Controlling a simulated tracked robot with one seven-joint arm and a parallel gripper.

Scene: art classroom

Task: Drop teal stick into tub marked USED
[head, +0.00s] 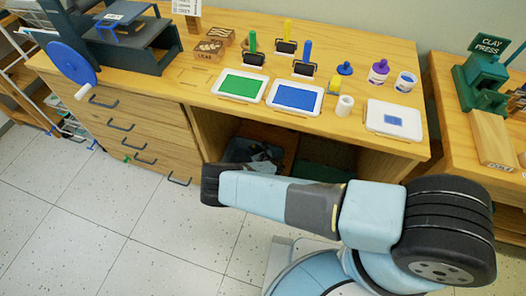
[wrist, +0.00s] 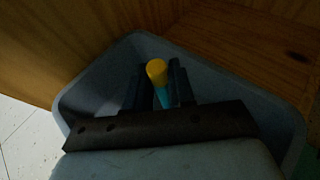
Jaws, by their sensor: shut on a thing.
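The teal stick (wrist: 164,97) has a rounded yellow end and shows in the wrist view. My gripper (wrist: 158,78) is shut on it, with a dark finger on either side. A grey-blue tub (wrist: 98,82) surrounds the fingers and stick in that view, so they are over or within its opening; the exact depth is hard to tell. In the head view a dark tub (head: 237,147) stands in the open bay under the desk. No USED mark is readable. My arm hides the stick in the head view.
Wooden panels of the desk (wrist: 245,48) stand close around the tub in the wrist view. The desk top (head: 215,62) holds green and blue ink trays, rollers, jars and a white tray. Drawers (head: 135,125) are left of the bay.

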